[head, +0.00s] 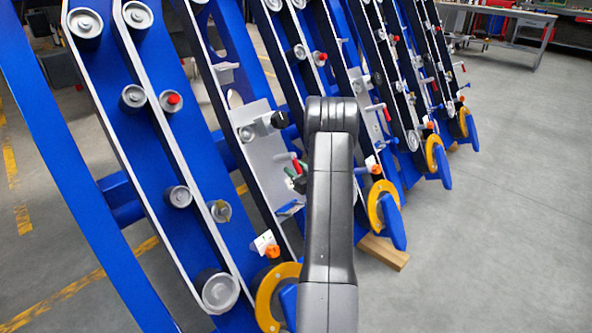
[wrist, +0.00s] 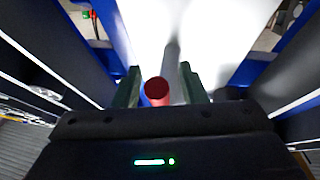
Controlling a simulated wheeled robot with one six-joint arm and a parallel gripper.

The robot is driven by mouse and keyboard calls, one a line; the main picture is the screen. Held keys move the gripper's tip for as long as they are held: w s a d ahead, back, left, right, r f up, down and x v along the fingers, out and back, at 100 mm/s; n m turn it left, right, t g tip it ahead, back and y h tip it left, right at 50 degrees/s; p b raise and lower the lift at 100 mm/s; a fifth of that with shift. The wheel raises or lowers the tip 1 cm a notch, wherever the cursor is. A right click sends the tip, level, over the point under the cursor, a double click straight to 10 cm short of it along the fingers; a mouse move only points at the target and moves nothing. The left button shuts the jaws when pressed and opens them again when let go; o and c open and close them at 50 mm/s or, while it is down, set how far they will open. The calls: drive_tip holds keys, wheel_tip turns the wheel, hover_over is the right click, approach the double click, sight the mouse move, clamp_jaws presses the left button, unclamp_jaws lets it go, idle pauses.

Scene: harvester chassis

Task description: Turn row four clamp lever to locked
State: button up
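A red-tipped clamp lever (wrist: 157,91) with a grey shaft shows between the fingers of my gripper (wrist: 161,88) in the wrist view. The two dark green fingers stand apart on either side of the red tip. The tip is closer to the left finger, and a gap shows on its right. In the head view my gripper is mostly hidden behind my arm, beside a red lever (head: 296,163) on a grey plate (head: 258,150). Whether this row is row four cannot be told from the frames.
Blue slanted row units with rollers stand side by side. Similar red levers (head: 386,113) sit on the rows to the right. Yellow rings (head: 377,208) and blue tips end the rows low down. A wooden block (head: 384,252) lies on the floor. Grey floor (head: 500,220) is clear at the right.

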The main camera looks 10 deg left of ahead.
drive_tip(key=p+v, duration=0.2)
drive_tip(key=v, duration=1.1)
drive_tip(key=shift+s+d+p, duration=0.25)
drive_tip(key=shift+s+p, duration=0.05)
drive_tip(key=shift+p, duration=0.1)
drive_tip(key=shift+f, duration=0.1)
drive_tip(key=b+x, duration=0.3)
drive_tip(key=x, duration=1)
drive_tip(key=shift+w+a, duration=0.2)
drive_tip(key=shift+w+n+y, duration=0.3)
drive_tip(key=shift+w+n, duration=0.05)
drive_tip(key=shift+n, duration=0.45)
drive_tip(key=shift+s+r, duration=0.1)
drive_tip(key=shift+r, duration=0.1)
